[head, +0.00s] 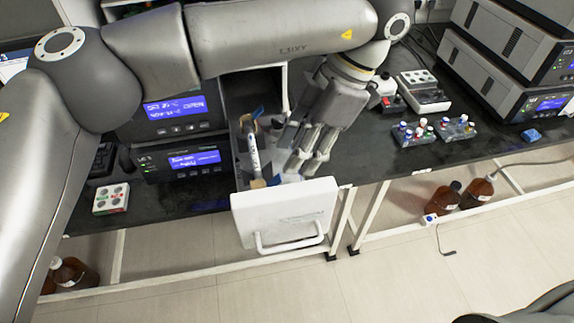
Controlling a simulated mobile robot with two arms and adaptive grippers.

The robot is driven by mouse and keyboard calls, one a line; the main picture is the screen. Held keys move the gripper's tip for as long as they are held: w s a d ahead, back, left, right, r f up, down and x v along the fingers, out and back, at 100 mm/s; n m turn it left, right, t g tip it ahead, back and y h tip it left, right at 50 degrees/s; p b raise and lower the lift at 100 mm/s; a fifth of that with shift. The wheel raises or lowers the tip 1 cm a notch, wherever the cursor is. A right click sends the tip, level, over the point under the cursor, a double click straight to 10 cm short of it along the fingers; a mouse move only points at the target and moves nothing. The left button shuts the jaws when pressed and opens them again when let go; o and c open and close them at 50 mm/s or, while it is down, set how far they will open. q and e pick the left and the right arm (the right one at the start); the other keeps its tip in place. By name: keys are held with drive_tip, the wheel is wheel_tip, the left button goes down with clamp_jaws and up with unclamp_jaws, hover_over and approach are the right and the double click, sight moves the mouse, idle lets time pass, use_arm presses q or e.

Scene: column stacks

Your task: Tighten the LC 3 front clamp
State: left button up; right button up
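A pulled-out column drawer with a white front panel (285,213) and handle stands open at the bench edge. Inside it lies a pale, labelled column (253,153), running front to back. A tan clamp-like piece (258,183) shows at its front end, and another tan piece with a blue lever (258,112) at its back end. How tight either piece is cannot be seen. My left gripper (308,165) points down over the right side of the drawer, right of the column and apart from it. Its finger gap is unclear. My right gripper is out of view.
Instrument modules with blue displays (195,159) stand left of the drawer. Vial racks (413,132), a small grey device (422,90) and stacked modules (505,60) are on the right bench. Brown bottles (476,193) stand below. The floor in front is mostly clear.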

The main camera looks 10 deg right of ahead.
use_arm(q)
drive_tip(key=shift+v, duration=2.15)
drive_tip(key=shift+s+f, duration=0.1)
